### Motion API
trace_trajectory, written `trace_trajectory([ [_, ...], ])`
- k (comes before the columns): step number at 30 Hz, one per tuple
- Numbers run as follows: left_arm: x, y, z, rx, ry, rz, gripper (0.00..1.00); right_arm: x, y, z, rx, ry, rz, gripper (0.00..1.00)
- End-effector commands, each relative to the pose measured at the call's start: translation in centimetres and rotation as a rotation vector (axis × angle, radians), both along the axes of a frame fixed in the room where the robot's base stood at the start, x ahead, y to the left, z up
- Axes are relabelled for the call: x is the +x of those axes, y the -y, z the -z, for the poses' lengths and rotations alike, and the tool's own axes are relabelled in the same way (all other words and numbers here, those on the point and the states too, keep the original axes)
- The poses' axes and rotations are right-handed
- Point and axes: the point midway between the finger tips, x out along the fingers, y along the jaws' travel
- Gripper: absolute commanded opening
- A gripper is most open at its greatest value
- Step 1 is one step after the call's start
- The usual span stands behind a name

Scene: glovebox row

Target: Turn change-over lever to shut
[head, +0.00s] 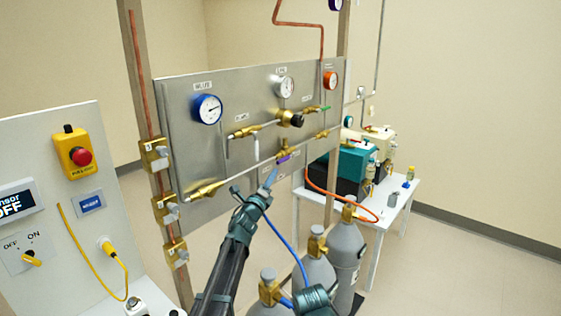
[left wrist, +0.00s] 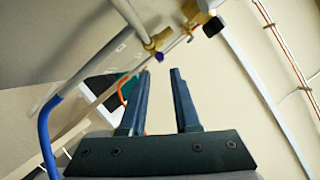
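The change-over lever (head: 283,160) is a small purple handle on a brass valve in the lower pipe run of the steel panel (head: 225,165). It also shows as a purple spot in the left wrist view (left wrist: 159,57), just beyond my fingertips. My left gripper (head: 271,176) reaches up from below, its tips a little below and left of the lever in the head view. In the left wrist view its two fingers (left wrist: 160,74) stand apart with nothing between them. I see no contact with the lever.
Blue (head: 207,109), white (head: 284,87) and orange (head: 330,80) gauges sit on the panel. Grey cylinders (head: 345,245) with brass valves stand below right. A blue hose (head: 287,243) runs beside my left arm. A white table (head: 385,213) with pumps stands at right.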

Motion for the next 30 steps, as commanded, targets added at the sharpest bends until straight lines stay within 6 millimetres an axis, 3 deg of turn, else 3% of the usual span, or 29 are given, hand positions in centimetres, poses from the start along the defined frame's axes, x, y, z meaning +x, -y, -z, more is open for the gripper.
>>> trace_trajectory([
  [1, 1.6, 0.4, -0.5, -0.001, 0.0, 0.002, 0.31, 0.0, 0.0, -0.5, 0.0, 0.0, 0.0, 0.5],
  [3, 3.0, 0.8, -0.8, -0.002, -0.001, 0.0, 0.31, 0.0, 0.0, -0.8, 0.0, 0.0, 0.0, 0.5],
  [12, 7.6, 2.2, -1.8, -0.002, -0.001, 0.0, 0.31, 0.0, 0.0, -1.8, 0.0, 0.0, 0.0, 0.5],
  [18, 8.9, 2.7, -2.0, -0.002, -0.001, -0.001, 0.31, 0.0, 0.0, -2.1, 0.0, 0.0, 0.0, 0.5],
  [29, 9.1, 2.8, -2.1, -0.002, -0.001, -0.001, 0.31, 0.0, 0.0, -2.1, 0.0, 0.0, 0.0, 0.5],
  [30, 9.1, 2.8, -2.1, -0.002, -0.001, -0.001, 0.25, 0.0, 0.0, -2.1, 0.0, 0.0, 0.0, 0.5],
])
